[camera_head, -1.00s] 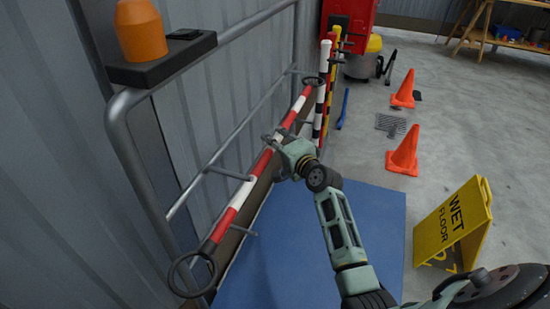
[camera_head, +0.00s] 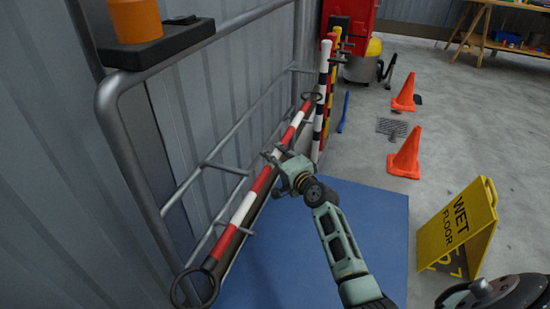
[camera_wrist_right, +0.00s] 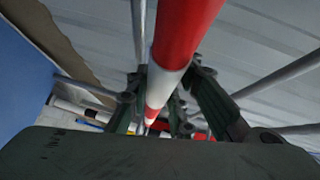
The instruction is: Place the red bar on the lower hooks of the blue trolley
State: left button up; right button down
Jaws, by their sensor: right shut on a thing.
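The red bar (camera_head: 243,208), striped red and white with dark ends and a ring at each end, slants along the front of the trolley's rail frame. My right gripper (camera_head: 279,159) is shut around its middle; the right wrist view shows the bar (camera_wrist_right: 178,60) passing between the fingers. The blue trolley has a blue deck (camera_head: 320,240) and a grey tube frame (camera_head: 118,125). A lower hook (camera_head: 246,231) shows right beside the near part of the bar; an upper hook (camera_head: 226,168) is above it. I cannot tell whether the bar touches the lower hooks. My left gripper is out of view.
An orange beacon (camera_head: 135,20) stands on a black shelf (camera_head: 155,46) on the frame. Striped posts (camera_head: 322,100) stand beyond the far end. A yellow wet-floor sign (camera_head: 458,228) and orange cones (camera_head: 405,155) are on the floor at right. A corrugated wall runs behind the frame.

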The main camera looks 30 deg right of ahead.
jog(key=c, duration=1.5)
grip_release()
jog(key=shift+c, duration=0.2)
